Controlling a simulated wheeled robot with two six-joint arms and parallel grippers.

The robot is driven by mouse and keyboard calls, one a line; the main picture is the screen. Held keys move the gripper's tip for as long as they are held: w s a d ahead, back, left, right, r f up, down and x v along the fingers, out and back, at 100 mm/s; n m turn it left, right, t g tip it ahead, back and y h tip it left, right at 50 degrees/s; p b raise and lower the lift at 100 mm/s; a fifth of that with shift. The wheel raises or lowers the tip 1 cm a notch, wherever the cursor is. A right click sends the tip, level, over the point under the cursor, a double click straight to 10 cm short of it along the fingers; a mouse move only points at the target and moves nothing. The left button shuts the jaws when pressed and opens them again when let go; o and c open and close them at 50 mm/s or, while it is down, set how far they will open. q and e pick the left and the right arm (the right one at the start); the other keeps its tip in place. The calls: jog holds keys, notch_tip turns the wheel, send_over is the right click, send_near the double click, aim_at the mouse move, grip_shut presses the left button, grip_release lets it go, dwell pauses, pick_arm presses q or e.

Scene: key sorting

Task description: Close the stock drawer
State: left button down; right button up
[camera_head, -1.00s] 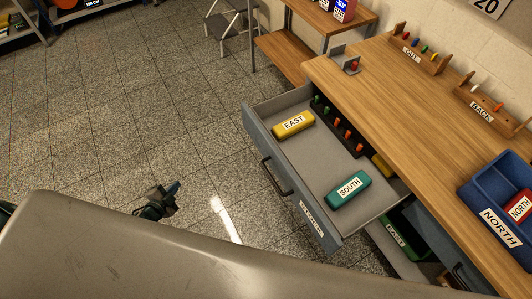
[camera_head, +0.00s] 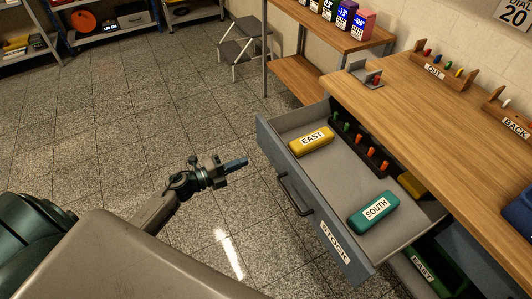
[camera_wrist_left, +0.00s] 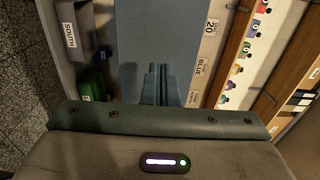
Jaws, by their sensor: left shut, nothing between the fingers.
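The stock drawer (camera_head: 352,259) is pulled out from the wooden workbench (camera_head: 420,110), its grey front labelled STOCK and bearing a dark bar handle (camera_head: 296,194). Inside it lie a yellow EAST case (camera_head: 311,141), a teal SOUTH case (camera_head: 374,209), another yellow case (camera_head: 411,185) partly under the bench edge, and a rack (camera_head: 362,143) with several coloured keys. My left gripper (camera_head: 238,163) is shut and empty, left of the drawer front and apart from it. Its closed fingers (camera_wrist_left: 160,84) also show in the left wrist view. My right gripper is not in view.
A lower open compartment with a green EAST case (camera_head: 428,268) lies under the drawer. Key racks OUT (camera_head: 437,68) and BACK (camera_head: 512,118) stand on the bench. A grey step stool (camera_head: 243,45) stands behind. The floor left of the drawer is clear.

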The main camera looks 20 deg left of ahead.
aim_at(271, 151)
pick_arm(q)
jog(key=p+x, duration=0.1)
jog(key=x, duration=0.5)
jog(key=shift+w+d+r, duration=0.1)
jog(key=shift+w+d, duration=0.05)
jog(key=shift+w, duration=0.1)
jog(key=shift+w+d, duration=0.45)
jog(key=shift+w, duration=0.15)
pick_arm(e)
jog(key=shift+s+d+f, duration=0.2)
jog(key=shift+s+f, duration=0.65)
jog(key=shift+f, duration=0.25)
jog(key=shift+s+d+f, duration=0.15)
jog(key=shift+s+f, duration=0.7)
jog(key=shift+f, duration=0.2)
pick_arm(q)
jog(key=shift+w+d, duration=0.1)
